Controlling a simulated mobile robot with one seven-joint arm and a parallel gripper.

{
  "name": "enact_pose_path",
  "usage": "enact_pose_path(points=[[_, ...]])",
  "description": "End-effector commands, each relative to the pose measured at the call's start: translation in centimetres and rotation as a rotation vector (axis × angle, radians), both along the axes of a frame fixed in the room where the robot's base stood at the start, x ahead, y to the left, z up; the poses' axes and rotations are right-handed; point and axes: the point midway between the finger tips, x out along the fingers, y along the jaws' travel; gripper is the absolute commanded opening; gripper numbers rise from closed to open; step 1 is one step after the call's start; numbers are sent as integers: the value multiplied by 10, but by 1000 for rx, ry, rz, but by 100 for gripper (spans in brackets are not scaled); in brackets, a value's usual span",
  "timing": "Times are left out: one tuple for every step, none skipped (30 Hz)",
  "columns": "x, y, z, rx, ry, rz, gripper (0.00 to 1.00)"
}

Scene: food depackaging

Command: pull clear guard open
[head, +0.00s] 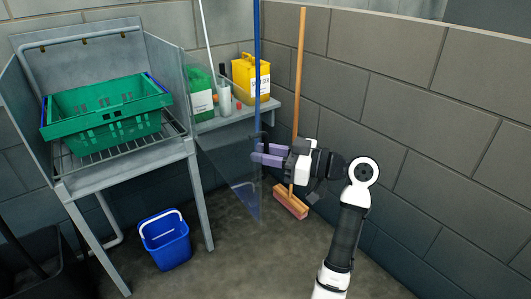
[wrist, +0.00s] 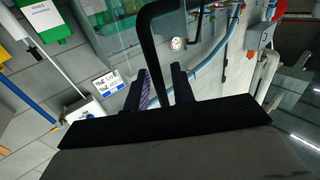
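The clear guard (head: 232,170) is a see-through panel at the right side of the metal stand in the head view, its lower corner hanging over the floor. A black handle (head: 262,138) shows at its right edge. In the wrist view the black handle (wrist: 147,35) is a curved bar running down between or just in front of my fingers; its depth is unclear. My gripper (head: 266,154) is level at the guard's right edge, fingers pointing left. In the wrist view my gripper (wrist: 163,88) has a gap between its fingers. Firm contact with the handle is not visible.
A green crate (head: 70,125) sits on the metal stand (head: 122,163). A blue bucket (head: 165,243) is on the floor. A shelf (head: 235,119) holds bottles and a yellow container (head: 243,75). A broom (head: 290,203) leans behind my gripper. Block walls close in the right.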

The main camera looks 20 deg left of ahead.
Motion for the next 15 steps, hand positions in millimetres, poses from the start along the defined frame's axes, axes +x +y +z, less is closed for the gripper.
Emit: enact_pose_path(points=[[0, -4, 0, 0, 0, -2, 25], [0, -7, 0, 0, 0, -2, 25], [0, -12, 0, 1, 0, -2, 25], [0, -16, 0, 1, 0, -3, 25], [0, -22, 0, 1, 0, -4, 25], [0, -30, -1, 0, 0, -4, 25], [0, -37, 0, 1, 0, -5, 25], [-1, -44, 0, 2, 0, -6, 25], [-1, -53, -1, 1, 0, -6, 25], [-2, -60, 0, 2, 0, -5, 25], [-2, -68, 0, 1, 0, -5, 25], [-2, -77, 0, 1, 0, -6, 25], [-3, -84, 0, 1, 0, -5, 25], [-3, -90, 0, 1, 0, -4, 25], [-3, -98, 0, 1, 0, -4, 25]])
